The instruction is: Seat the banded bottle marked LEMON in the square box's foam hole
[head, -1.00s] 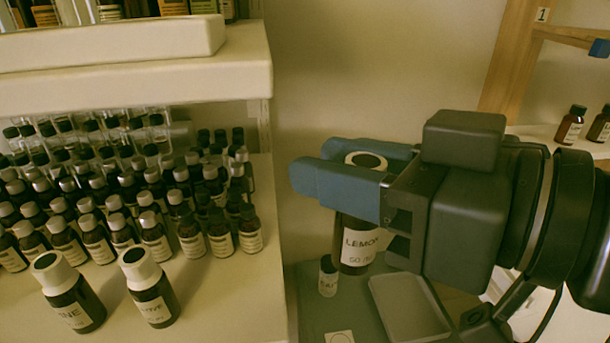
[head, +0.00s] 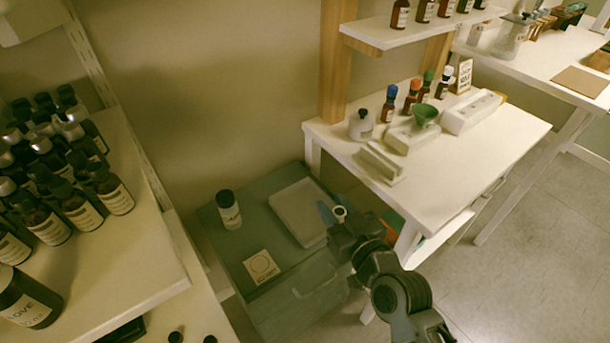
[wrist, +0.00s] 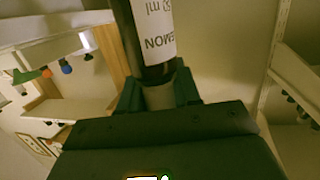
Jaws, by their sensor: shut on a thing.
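My gripper (head: 331,213) is shut on the LEMON bottle, over the right part of a grey-green cabinet top. In the head view only the bottle's pale cap (head: 340,213) shows between the fingers; my gripper hides the rest. In the wrist view the dark LEMON bottle (wrist: 154,30) shows its white label, upside down in the picture, with its neck between the fingers (wrist: 157,92).
The cabinet top (head: 290,260) also bears a shallow empty tray (head: 302,212) and a small dark-capped bottle (head: 229,209). A white table (head: 455,150) at right holds pale blocks (head: 381,162), a green funnel (head: 426,115) and several small bottles. A crowded bottle shelf (head: 130,262) stands at left.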

